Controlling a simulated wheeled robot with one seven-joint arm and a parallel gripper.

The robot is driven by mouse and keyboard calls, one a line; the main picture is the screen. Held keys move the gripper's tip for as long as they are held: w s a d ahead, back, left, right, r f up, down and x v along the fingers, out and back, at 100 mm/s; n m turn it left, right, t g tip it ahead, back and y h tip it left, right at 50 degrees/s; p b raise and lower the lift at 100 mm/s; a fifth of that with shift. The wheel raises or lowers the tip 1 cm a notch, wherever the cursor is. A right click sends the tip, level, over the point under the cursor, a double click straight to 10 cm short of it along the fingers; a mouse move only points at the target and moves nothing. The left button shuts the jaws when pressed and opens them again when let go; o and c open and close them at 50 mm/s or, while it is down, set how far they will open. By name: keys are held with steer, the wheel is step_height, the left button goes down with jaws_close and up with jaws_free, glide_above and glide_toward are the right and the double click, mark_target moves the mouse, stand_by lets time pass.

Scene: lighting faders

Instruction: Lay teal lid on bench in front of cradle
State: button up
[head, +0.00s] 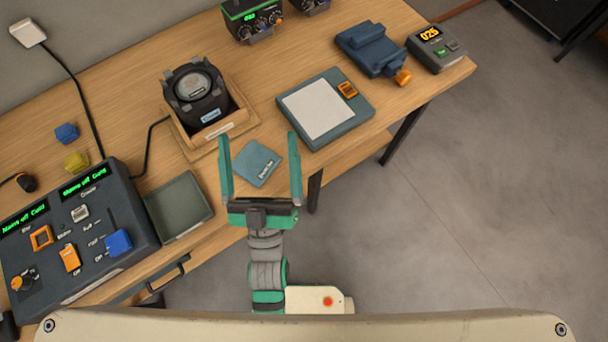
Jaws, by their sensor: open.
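The teal lid (257,163) is a flat square plate with a small dark label, lying on the wooden bench (327,178) in front of the cradle. The cradle (238,122) is a wooden holder with a dark round-topped device (198,88) standing in it. My gripper (265,140) is open, with its two teal fingers on the left and right of the lid as seen from above. No contact with the lid shows, and I cannot tell the height of the fingers above the bench.
A dark control panel (75,235) with faders and an empty tray (180,207) stand at the left. A flat device with a white plate (316,107), a blue clamp-like tool (370,48) and a grey display box (436,47) are at the right. The bench's front edge is close.

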steer(key=s+d+f+m+g, duration=0.1)
steer(key=s+d+f+g, duration=0.2)
steer(key=s+f, duration=0.2)
steer(key=s+d+f+m+g+h, duration=0.1)
steer(key=s+d+f+g, duration=0.2)
steer(key=s+f, duration=0.2)
steer(key=s+d+f+m+g, duration=0.2)
steer(key=s+f+g, duration=0.1)
steer(key=f, duration=0.7)
steer(key=shift+s+d+h, duration=0.4)
steer(key=shift+s, duration=0.5)
steer(key=shift+s, duration=0.1)
steer(key=shift+c, duration=0.5)
